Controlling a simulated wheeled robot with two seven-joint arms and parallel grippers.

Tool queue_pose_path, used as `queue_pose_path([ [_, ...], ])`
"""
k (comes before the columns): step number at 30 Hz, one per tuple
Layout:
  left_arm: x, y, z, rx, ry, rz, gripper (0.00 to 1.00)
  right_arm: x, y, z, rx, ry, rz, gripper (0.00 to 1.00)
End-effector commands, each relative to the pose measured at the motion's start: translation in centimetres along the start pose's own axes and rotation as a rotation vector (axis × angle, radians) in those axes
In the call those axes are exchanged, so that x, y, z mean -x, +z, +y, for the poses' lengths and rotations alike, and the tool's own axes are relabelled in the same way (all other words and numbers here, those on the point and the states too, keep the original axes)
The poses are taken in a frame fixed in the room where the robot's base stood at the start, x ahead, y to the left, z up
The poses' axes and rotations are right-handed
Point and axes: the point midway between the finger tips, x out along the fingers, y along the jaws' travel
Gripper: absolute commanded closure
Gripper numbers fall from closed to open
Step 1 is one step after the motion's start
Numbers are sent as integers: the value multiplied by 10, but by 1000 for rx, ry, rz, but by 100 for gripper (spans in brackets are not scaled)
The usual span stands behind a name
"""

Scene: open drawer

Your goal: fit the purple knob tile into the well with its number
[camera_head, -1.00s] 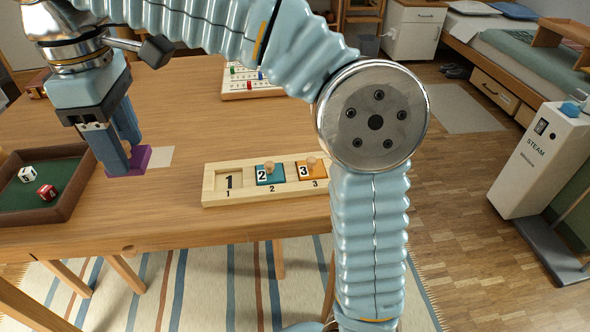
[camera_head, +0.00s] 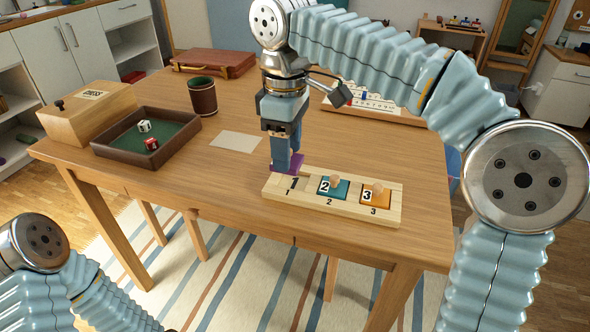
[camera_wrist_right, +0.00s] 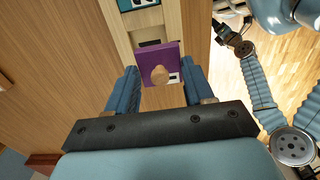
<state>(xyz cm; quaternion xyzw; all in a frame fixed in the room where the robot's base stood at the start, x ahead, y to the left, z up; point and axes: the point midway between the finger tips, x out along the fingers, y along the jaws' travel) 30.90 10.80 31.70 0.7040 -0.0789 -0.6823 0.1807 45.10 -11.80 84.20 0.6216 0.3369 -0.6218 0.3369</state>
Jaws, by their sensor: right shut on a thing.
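The purple knob tile (camera_head: 291,162) is in my right gripper (camera_head: 284,167), held at the left end of the wooden number board (camera_head: 392,214). In the right wrist view, the tile (camera_wrist_right: 172,57) has a round wooden knob and lies between the fingertips (camera_wrist_right: 160,78), partly covering a well. The well marked 1 (camera_head: 293,184) has no tile in it. A blue-green tile 2 (camera_head: 327,194) and an orange tile 3 (camera_head: 381,203) sit in the other wells. Whether the purple tile touches the board cannot be told. My left gripper is out of view.
A dark tray with a green lining and dice (camera_head: 120,152), a wooden chess box (camera_head: 85,122) and a dice cup (camera_head: 202,96) stand left. A pale square (camera_head: 236,141) lies on the table. A pegged board (camera_head: 385,112) is behind the number board.

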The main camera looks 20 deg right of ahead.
Motion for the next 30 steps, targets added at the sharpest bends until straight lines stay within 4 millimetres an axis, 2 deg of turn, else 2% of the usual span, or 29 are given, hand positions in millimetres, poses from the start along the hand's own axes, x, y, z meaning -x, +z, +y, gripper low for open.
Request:
queue_pose_path([
  [7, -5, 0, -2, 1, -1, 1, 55, -22, 9, 16, -2, -1, -1, 77],
  [12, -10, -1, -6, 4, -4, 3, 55, -47, 9, 15, 0, -1, -1, 77],
  [24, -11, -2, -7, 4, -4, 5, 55, -53, 8, 14, 0, 0, 1, 77],
  [25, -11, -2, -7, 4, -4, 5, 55, -53, 8, 14, 0, 0, 1, 46],
  [30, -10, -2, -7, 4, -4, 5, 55, -52, 8, 14, 0, 0, 1, 22],
])
